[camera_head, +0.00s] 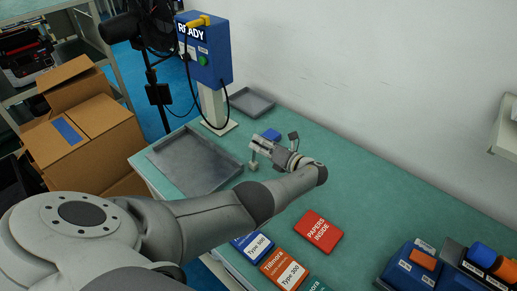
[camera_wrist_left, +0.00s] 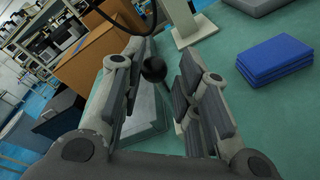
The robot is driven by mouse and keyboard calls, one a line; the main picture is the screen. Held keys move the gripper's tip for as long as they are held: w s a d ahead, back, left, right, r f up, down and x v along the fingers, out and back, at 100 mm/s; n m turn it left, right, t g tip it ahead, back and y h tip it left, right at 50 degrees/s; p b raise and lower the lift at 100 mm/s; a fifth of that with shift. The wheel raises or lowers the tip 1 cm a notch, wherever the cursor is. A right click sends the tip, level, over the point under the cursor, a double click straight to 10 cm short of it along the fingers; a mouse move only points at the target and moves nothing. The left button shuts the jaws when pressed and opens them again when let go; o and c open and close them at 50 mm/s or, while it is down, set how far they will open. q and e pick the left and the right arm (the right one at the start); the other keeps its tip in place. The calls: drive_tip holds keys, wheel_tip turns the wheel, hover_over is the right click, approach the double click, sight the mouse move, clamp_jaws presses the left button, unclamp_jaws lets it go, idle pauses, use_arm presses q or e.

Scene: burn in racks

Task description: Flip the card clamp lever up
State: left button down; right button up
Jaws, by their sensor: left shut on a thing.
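My left gripper (camera_head: 272,147) reaches over the green bench from the left in the head view. In the left wrist view its two fingers (camera_wrist_left: 163,68) stand on either side of a dark round knob (camera_wrist_left: 153,70), which I take for the card clamp lever's end. The gripper is shut on it; in the picture the knob sits close to the left finger's tip. The lever's shaft and the clamp's body are mostly hidden by the fingers, so the lever's angle cannot be told. My right gripper is in neither view.
A grey tray (camera_head: 158,158) lies left of the gripper. A blue stack (camera_wrist_left: 275,60) lies to its right. A blue READY box (camera_head: 205,62) stands on a post behind. A red PAPERS INSIDE card (camera_head: 317,232) and a blue unit (camera_head: 408,268) lie nearer.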

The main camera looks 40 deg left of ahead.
use_arm(q)
drive_tip(key=shift+s+d+f, duration=0.1)
drive_tip(key=shift+f, duration=0.35)
drive_tip(key=c, duration=1.3)
unclamp_jaws()
drive_tip(key=o, duration=0.4)
drive_tip(key=shift+w, duration=0.4)
drive_tip(key=shift+s+r, duration=0.1)
drive_tip(key=shift+r, duration=0.05)
drive_tip(key=d, duration=0.4)
drive_tip(key=s+d+r, duration=0.1)
drive_tip(key=d, duration=0.6)
drive_tip(key=shift+s+d+r, duration=0.2)
drive_tip(key=shift+d, duration=0.15)
